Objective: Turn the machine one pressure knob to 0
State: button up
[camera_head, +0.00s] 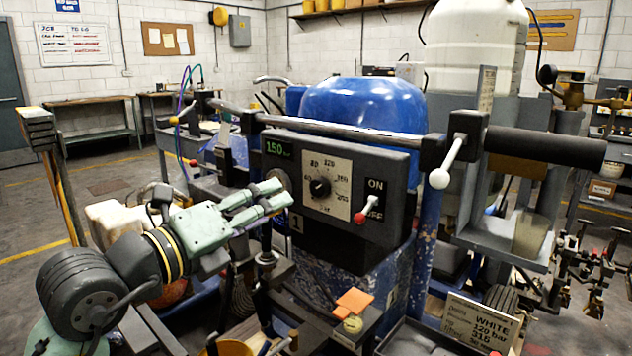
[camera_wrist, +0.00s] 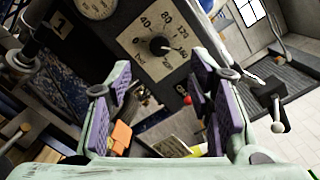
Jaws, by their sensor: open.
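The pressure knob (camera_head: 320,187) is a small black round knob on a pale dial plate (camera_head: 341,200) on the dark front panel of machine one. The plate carries numbers such as 40, 80 and 120. In the wrist view the knob (camera_wrist: 158,45) has its light pointer mark turned toward the right-hand numbers, near 160. A green display (camera_head: 277,147) reads about 150 bar. My gripper (camera_head: 284,195) is open and empty, left of the knob and apart from it. In the wrist view the purple-padded fingers (camera_wrist: 160,88) spread below the dial.
A red-tipped ON/OFF lever (camera_head: 364,212) sits right of the dial. A round gauge (camera_head: 277,180) is to the left, partly behind my fingers. A handlebar (camera_head: 350,132) with a white-knobbed lever (camera_head: 440,178) crosses above. Orange pieces (camera_head: 354,299) lie below.

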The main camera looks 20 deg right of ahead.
aim_at(315, 188)
jog(key=p+x, duration=0.1)
jog(key=x, duration=0.2)
jog(key=p+x, duration=0.1)
jog(key=x, duration=0.3)
jog(key=p+x, duration=0.1)
jog(key=x, duration=0.3)
jog(key=shift+s+d+f, duration=0.1)
jog(key=shift+s+f, duration=0.1)
jog(key=shift+f, duration=0.1)
grip_shut()
